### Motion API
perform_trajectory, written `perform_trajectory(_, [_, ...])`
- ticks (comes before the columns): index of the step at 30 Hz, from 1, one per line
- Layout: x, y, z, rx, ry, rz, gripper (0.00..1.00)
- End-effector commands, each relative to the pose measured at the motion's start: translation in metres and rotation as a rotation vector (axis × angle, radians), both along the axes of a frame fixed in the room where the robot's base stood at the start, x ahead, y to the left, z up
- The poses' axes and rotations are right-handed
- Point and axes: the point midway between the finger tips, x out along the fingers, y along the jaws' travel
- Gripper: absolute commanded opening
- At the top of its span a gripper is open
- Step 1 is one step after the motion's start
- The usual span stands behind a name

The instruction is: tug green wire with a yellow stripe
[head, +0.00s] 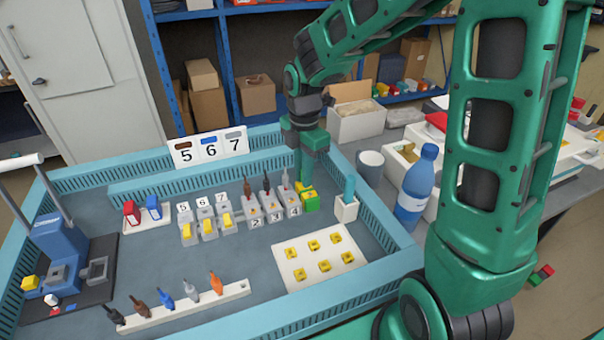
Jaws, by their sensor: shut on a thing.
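My gripper (306,180) points down at the right end of the row of socket boxes, in the middle of the tray. Its fingers are shut at a small green and yellow piece (311,202), which looks like the green wire with a yellow stripe; the wire itself is too small to make out clearly. The fingers partly hide this spot. The grey socket boxes (272,215) just left of it carry number labels 2, 3 and 4, with brown, black and grey wires (266,183) standing up from them.
More grey boxes with yellow levers (207,228) stand to the left. A white holder with a teal tool (347,205) is close on the right. A white plate with yellow pieces (318,258) lies in front. A number sign (208,148) stands behind; a blue bottle (416,190) is outside the tray.

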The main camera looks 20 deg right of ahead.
Motion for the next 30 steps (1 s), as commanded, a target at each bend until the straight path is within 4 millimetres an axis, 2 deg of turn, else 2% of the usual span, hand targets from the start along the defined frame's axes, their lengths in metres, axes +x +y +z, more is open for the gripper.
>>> perform_trajectory(9, [0.0013,0.0015,-0.0023,0.002,-0.003,0.003,0.00])
perform_trajectory(10, [0.0013,0.0014,-0.0024,0.003,-0.002,0.003,0.17])
perform_trajectory(12, [0.0006,0.0015,-0.0026,0.002,0.000,0.004,0.34])
perform_trajectory(23, [-0.0018,0.0002,-0.0036,0.000,0.005,0.002,0.35])
perform_trajectory(24, [-0.0019,0.0002,-0.0037,-0.001,0.006,0.001,0.31])
perform_trajectory(27, [-0.0022,-0.0001,-0.0039,-0.001,0.006,0.001,0.44])
perform_trajectory(30, [-0.0021,-0.0001,-0.0040,-0.001,0.006,0.001,0.44])
